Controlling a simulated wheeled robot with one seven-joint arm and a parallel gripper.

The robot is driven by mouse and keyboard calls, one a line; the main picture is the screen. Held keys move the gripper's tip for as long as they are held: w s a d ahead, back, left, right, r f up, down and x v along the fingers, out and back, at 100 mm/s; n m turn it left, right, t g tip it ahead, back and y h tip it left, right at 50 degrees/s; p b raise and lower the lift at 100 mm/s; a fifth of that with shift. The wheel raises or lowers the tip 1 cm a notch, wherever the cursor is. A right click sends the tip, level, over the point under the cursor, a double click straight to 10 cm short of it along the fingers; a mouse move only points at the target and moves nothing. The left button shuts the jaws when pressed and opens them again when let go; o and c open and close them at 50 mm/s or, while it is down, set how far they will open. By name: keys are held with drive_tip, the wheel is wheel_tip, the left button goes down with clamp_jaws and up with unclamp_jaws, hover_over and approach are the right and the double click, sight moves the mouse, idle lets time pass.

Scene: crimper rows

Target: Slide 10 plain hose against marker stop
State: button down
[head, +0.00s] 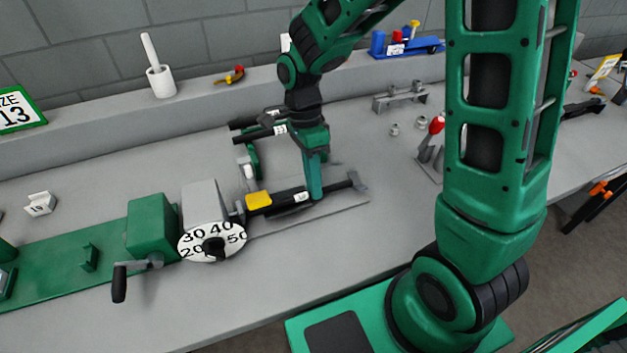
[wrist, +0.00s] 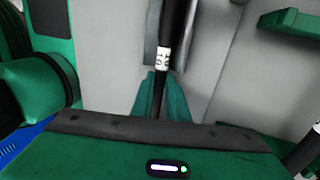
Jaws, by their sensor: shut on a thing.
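My gripper (head: 315,192) points down and is shut on a black hose (head: 283,200). The hose lies low along a grey plate (head: 318,221) on the bench and carries a white label (head: 301,197), too small to read. In the wrist view the hose (wrist: 177,20) runs between the two green fingers (wrist: 161,95), with its white label just beyond them. A yellow block (head: 259,201) sits at the hose's left part, beside the machine. I cannot tell which is the marker stop, or whether the hose touches either.
A green machine (head: 152,228) with a black crank (head: 119,283) and a white numbered dial (head: 212,243) stands left of the hose. A green rack (head: 252,160) with more black hoses is behind my gripper. A red-handled tool (head: 436,126) stands right. The front bench is clear.

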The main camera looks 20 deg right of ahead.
drive_tip(key=shift+a, duration=0.1)
drive_tip(key=c, duration=1.6)
unclamp_jaws()
drive_tip(key=shift+c, duration=0.2)
drive_tip(key=v, duration=1)
drive_tip(key=shift+w+r, duration=0.15)
drive_tip(key=shift+r, duration=0.2)
drive_tip(key=s+d+r+n+t, duration=0.25)
drive_tip(key=s+d+n, duration=0.5)
drive_tip(key=d, duration=0.75)
drive_tip(key=s+d+f+n, duration=0.1)
drive_tip(key=s+d+n, duration=0.3)
drive_tip(key=s, duration=0.9)
drive_tip(key=d+t, duration=0.1)
drive_tip(key=d, duration=0.2)
